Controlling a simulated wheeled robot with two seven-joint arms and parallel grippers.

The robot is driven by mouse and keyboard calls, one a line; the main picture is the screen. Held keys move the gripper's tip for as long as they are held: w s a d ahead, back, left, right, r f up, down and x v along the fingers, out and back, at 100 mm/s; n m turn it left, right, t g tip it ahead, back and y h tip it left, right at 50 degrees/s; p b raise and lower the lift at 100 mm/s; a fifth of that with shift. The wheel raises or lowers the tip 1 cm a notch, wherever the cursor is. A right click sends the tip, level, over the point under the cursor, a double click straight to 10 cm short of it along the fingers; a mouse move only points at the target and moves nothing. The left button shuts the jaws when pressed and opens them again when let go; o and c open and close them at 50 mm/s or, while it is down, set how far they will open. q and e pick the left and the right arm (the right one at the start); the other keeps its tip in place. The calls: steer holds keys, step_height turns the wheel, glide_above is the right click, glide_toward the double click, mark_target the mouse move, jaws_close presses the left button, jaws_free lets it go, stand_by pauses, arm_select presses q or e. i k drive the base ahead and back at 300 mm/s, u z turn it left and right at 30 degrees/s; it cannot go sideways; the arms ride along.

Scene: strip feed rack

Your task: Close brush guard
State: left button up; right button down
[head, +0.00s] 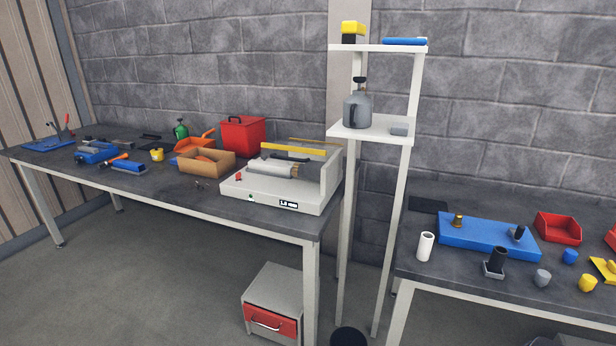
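A white benchtop machine (262,199) stands at the right end of the left workbench. A grey roller (268,168) with a brownish end, which looks like the brush, lies uncovered on top. A yellow bar (293,149) stands raised behind the roller, next to an upright white side plate (330,172). The bar may be part of the brush guard; I cannot tell for sure. Neither of my grippers is in view.
A cardboard box (208,163) and a red bin (243,134) stand left of the machine. A tall white shelf stand (345,230) rises close to its right. A right-hand bench holds a blue tray (480,238).

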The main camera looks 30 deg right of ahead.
mark_target(318, 148)
steer(key=z, duration=0.05)
steer(key=k, duration=0.35)
steer(key=u, duration=0.75)
steer(key=i, duration=1.55)
steer(key=z, duration=0.95)
steer(key=i, duration=0.4)
steer(key=z, duration=0.35)
